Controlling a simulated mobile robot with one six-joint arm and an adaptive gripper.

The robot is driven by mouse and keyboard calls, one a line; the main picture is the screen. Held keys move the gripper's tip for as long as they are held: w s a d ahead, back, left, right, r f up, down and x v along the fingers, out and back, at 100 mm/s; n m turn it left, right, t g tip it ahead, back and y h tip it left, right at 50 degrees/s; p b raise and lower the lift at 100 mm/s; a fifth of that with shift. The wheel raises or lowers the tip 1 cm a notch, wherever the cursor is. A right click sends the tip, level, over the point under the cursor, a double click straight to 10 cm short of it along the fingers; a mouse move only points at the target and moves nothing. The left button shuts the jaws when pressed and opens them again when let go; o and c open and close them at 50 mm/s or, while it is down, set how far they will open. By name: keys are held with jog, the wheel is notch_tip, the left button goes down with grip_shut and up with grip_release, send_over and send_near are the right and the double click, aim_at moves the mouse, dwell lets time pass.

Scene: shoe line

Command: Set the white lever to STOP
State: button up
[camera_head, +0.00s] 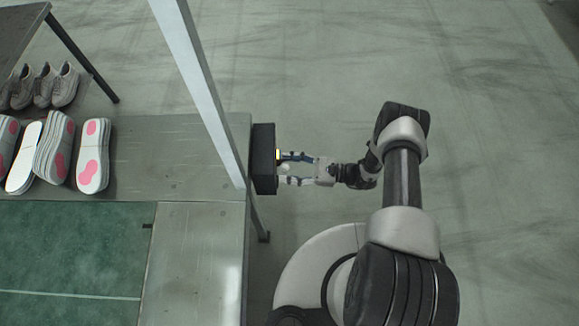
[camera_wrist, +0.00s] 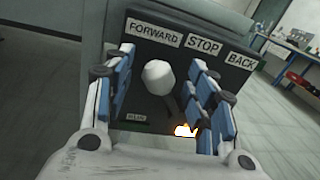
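The control box (camera_head: 264,158) is a dark box on the end of the grey bench. In the wrist view its panel (camera_wrist: 150,58) carries the labels FORWARD (camera_wrist: 153,33), STOP (camera_wrist: 204,45) and BACK (camera_wrist: 241,61). The white lever (camera_wrist: 158,77) shows as a round knob below the FORWARD label, left of STOP; its shaft is mostly hidden. My gripper (camera_head: 285,168) is at the box front, with its blue-padded fingers open on either side of the knob. Gaps show between the knob and both fingers in the wrist view.
A lit yellow-orange lamp (camera_wrist: 186,130) sits low on the panel near the right finger. A pale upright post (camera_head: 200,85) rises beside the box. Shoe soles (camera_head: 93,155) and shoes (camera_head: 64,85) stand to the left. The floor right of the bench is open.

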grip_shut()
dwell(0.5)
jog(key=shift+s, duration=0.1)
